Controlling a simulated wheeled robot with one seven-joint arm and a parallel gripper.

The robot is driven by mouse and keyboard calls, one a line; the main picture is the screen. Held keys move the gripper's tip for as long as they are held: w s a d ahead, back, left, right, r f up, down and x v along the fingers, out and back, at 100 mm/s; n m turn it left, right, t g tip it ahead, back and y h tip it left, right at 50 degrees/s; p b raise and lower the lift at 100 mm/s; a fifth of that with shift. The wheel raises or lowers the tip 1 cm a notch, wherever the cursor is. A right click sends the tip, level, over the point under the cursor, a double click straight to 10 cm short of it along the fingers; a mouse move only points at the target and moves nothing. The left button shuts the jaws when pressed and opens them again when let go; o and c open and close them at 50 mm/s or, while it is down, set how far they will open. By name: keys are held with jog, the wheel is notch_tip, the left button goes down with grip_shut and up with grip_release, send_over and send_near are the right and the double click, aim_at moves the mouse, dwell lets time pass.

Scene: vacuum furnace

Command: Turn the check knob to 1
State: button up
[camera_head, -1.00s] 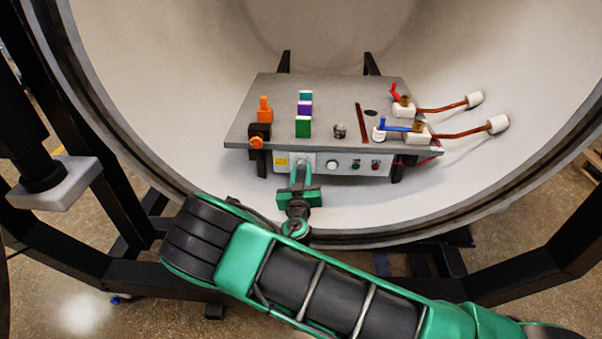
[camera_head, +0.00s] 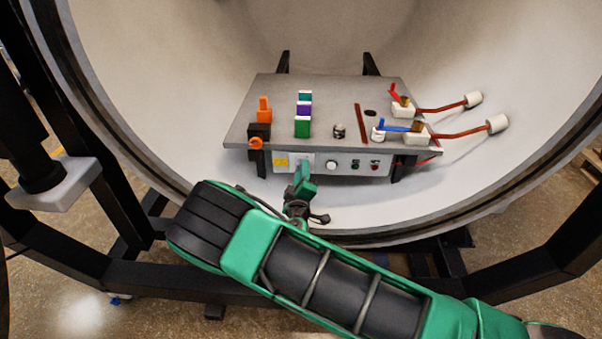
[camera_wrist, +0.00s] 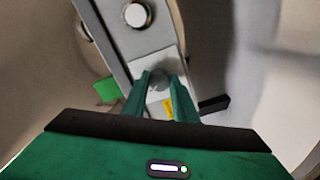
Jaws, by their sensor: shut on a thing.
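The front panel (camera_head: 350,168) of the grey-topped bench unit carries the controls. My gripper (camera_head: 303,168) is at the left part of this panel, next to a yellow label (camera_head: 281,162). In the wrist view my gripper (camera_wrist: 160,82) has its two green fingers on either side of a small grey round knob (camera_wrist: 158,79), shut on it. This appears to be the check knob; its marks and pointer are too small or hidden to read. A white round knob (camera_head: 331,164) sits to the right on the panel and also shows in the wrist view (camera_wrist: 137,15).
The grey tabletop (camera_head: 335,95) holds an orange-and-black piece (camera_head: 259,132), stacked coloured blocks (camera_head: 303,115), a small metal part (camera_head: 339,131) and red and blue levers (camera_head: 396,125) with copper rods. The round chamber wall curves around it. Small green and red buttons (camera_head: 375,166) are at right.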

jog(key=shift+a+n, duration=0.2)
jog(key=shift+n, duration=0.6)
jog(key=shift+s+f, duration=0.1)
jog(key=o, duration=1)
jog(key=shift+o, duration=0.2)
jog(key=shift+d, duration=0.1)
jog(key=s, duration=1)
jog(key=shift+s+a, duration=0.25)
jog(key=shift+s, duration=0.05)
